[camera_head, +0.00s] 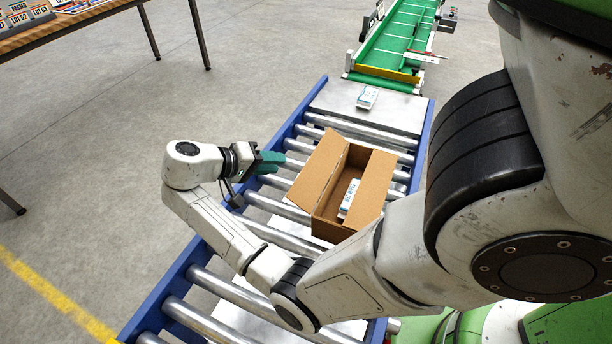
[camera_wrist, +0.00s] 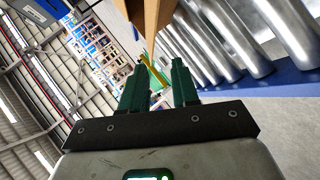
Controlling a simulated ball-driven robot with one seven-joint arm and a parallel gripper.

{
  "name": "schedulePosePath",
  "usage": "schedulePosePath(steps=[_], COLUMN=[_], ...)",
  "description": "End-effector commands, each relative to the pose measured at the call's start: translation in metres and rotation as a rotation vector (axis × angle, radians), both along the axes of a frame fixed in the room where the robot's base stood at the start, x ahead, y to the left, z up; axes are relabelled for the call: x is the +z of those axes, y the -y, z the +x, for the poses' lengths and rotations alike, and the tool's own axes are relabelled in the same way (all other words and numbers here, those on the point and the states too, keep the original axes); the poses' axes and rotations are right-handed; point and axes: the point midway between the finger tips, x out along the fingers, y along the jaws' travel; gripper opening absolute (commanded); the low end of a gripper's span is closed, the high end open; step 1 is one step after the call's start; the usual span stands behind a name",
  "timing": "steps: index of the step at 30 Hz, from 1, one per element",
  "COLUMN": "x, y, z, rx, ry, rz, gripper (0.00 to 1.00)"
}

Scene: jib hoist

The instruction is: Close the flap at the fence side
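An open brown cardboard box (camera_head: 332,222) stands on the roller conveyor. Its left flap (camera_head: 318,168) and right flap (camera_head: 375,186) both stand up and outward. A white printed packet (camera_head: 348,198) lies inside. My gripper (camera_head: 274,161) is to the left of the box, over the conveyor's left side, apart from the left flap. In the wrist view, my gripper (camera_wrist: 158,76) has its two green fingers spread with nothing between them, and a brown edge of the box (camera_wrist: 152,18) shows beyond them. I cannot tell which side has the fence.
The conveyor has blue side rails (camera_head: 160,297) and bare metal rollers (camera_head: 205,318). A small white item (camera_head: 367,97) lies on the plate behind the box. A green belt conveyor (camera_head: 398,38) stands at the back. A table (camera_head: 90,17) with signs is at upper left. Floor left of the conveyor is clear.

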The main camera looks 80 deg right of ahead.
Motion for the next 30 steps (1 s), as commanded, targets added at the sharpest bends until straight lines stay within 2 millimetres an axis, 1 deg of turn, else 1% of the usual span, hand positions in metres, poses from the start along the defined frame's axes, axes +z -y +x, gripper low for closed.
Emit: schedulePosePath(steps=[1, 7, 11, 14, 20, 30], x=[-0.013, -0.009, -0.005, -0.005, -0.014, -0.033], y=[0.005, 0.015, 0.017, 0.019, 0.030, 0.056], z=[0.003, 0.009, 0.010, 0.006, -0.012, -0.058], rx=[-0.038, -0.139, -0.164, -0.168, -0.169, -0.168], ry=[-0.015, -0.070, -0.087, -0.089, -0.091, -0.088], rz=[-0.026, -0.112, -0.133, -0.138, -0.137, -0.136], gripper=[0.30, 0.30, 0.30, 0.30, 0.30, 0.30])
